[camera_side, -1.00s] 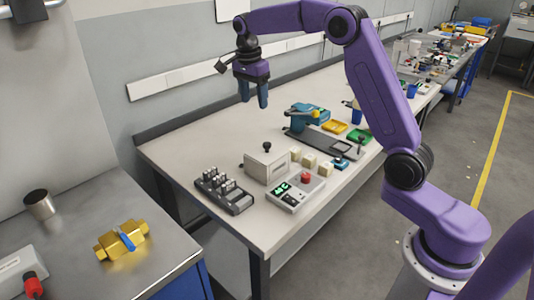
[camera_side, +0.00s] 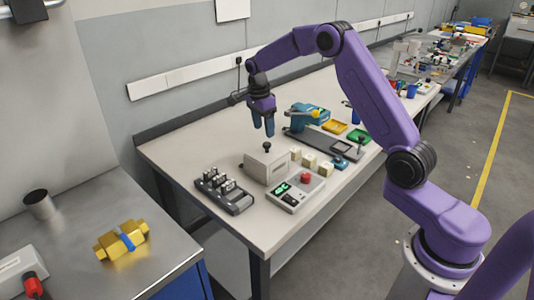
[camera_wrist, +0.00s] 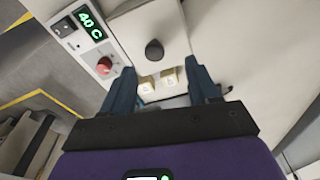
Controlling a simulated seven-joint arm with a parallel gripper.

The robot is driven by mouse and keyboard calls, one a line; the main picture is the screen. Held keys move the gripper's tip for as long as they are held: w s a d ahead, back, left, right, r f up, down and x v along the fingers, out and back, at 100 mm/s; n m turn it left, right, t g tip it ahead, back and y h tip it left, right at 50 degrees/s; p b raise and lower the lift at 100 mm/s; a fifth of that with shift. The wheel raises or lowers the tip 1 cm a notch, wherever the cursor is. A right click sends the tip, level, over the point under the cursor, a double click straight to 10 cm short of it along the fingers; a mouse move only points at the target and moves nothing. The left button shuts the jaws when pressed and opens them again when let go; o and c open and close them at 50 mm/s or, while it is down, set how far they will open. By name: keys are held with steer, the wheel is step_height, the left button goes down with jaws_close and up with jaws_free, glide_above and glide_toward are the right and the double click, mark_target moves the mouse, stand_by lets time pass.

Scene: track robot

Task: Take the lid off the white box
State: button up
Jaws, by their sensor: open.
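The white box (camera_side: 266,168) stands on the bench, with a black knob (camera_side: 267,147) on top of its lid. The lid looks seated on the box. My gripper (camera_side: 263,133) is open and empty, pointing down just above the knob, with a small gap. In the wrist view the dark round knob (camera_wrist: 154,50) shows on the pale lid (camera_wrist: 170,22), ahead of and between the fingertips of my gripper (camera_wrist: 162,75). I cannot tell the exact height gap.
A control unit with a green display (camera_side: 290,192) and red knob stands right in front of the box. A rack of vials (camera_side: 224,190) is at its left. Small cream blocks (camera_side: 310,160) lie to its right. A blue-and-black device (camera_side: 310,120) stands behind.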

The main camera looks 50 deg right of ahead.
mark_target(267, 143)
steer(key=shift+s+d+f, duration=0.1)
steer(key=shift+s+f, duration=0.05)
steer(key=shift+f, duration=0.85)
steer(key=shift+s+d+f, duration=0.1)
steer(key=shift+s+f, duration=0.05)
steer(key=shift+f, duration=0.85)
steer(key=shift+s+d+f, duration=0.1)
steer(key=shift+s+f, duration=0.05)
steer(key=shift+f, duration=0.85)
jaws_close()
